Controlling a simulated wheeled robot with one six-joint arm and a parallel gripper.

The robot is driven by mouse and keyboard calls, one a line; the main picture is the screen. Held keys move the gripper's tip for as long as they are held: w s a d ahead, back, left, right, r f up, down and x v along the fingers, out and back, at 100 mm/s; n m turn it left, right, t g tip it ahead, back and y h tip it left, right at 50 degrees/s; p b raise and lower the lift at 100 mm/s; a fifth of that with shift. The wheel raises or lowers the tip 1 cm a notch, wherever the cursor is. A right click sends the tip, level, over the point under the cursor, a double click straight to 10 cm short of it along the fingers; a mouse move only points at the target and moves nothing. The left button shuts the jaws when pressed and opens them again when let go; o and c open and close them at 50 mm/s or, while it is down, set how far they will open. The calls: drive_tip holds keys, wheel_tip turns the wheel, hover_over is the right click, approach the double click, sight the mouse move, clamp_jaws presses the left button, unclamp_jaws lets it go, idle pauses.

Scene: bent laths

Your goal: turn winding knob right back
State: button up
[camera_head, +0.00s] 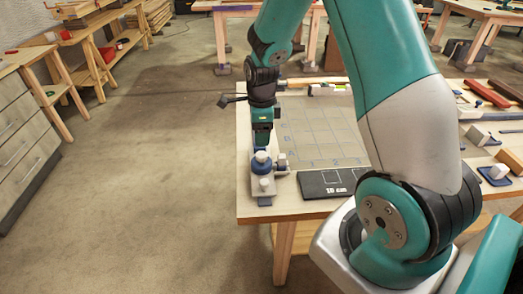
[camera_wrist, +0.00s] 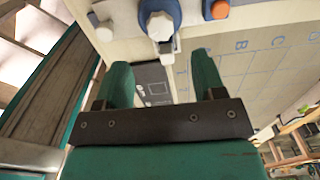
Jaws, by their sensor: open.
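A small grey and white device (camera_head: 266,186) with blue parts sits at the near left corner of the wooden table. A white faceted knob (camera_wrist: 160,25) in a blue surround shows at the top middle of the wrist view. I take it to be the winding knob, but its turn position is unclear. My gripper (camera_head: 262,147) points down over the device in the head view. In the wrist view my gripper (camera_wrist: 162,64) is open, its two green fingers apart, with the knob seen beyond and between their tips. Nothing is between the fingers. Contact with the device cannot be told from the head view.
An orange button (camera_wrist: 220,9) is right of the knob. A black panel (camera_head: 329,183) with white markings lies right of the device. A gridded mat (camera_head: 318,130) covers the table behind. Laths and tools (camera_head: 485,92) crowd the right side. Floor left of the table is clear.

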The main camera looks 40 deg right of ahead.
sight(262, 154)
wheel_tip(262, 154, down, 8)
drive_tip(key=shift+r+p, duration=0.1)
drive_tip(key=shift+p, duration=0.35)
drive_tip(key=c, duration=0.9)
